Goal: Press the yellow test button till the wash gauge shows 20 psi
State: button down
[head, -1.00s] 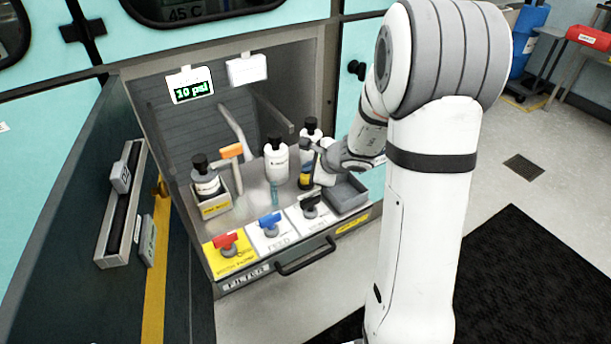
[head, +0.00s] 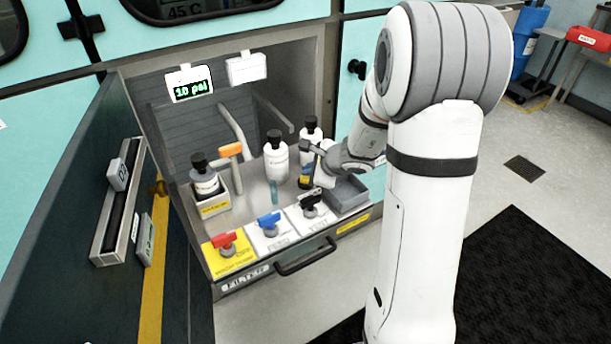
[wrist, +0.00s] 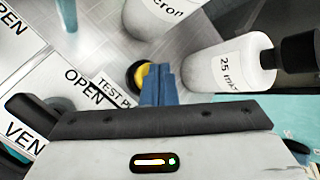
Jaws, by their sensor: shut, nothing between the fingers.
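The yellow test button (wrist: 144,76) sits in a dark round collar on the deck in the wrist view, beside a label that begins "TEST P". My gripper (wrist: 158,72) is shut and empty. Its blue fingertips overlap the right part of the button in that view, and I cannot tell whether they touch it. The wash gauge (head: 190,90) hangs at the upper left of the bay in the head view and reads 10 psi in green digits. In the head view my wrist is over the right side of the deck.
White bottles (head: 275,160) stand behind the button; one labelled "25 m" (wrist: 228,66) is close to my fingers. Red (head: 224,240), blue (head: 269,219) and black (head: 311,199) valve handles line the front. A grey tray (head: 347,192) lies at the right.

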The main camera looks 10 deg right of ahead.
jog(key=shift+f, duration=0.15)
dwell(0.5)
jog(key=shift+r+p, duration=0.6)
jog(key=shift+r, duration=0.4)
notch_tip(320, 180, up, 5)
jog(key=p, duration=0.4)
jog(key=shift+r, duration=0.1)
dwell(0.4)
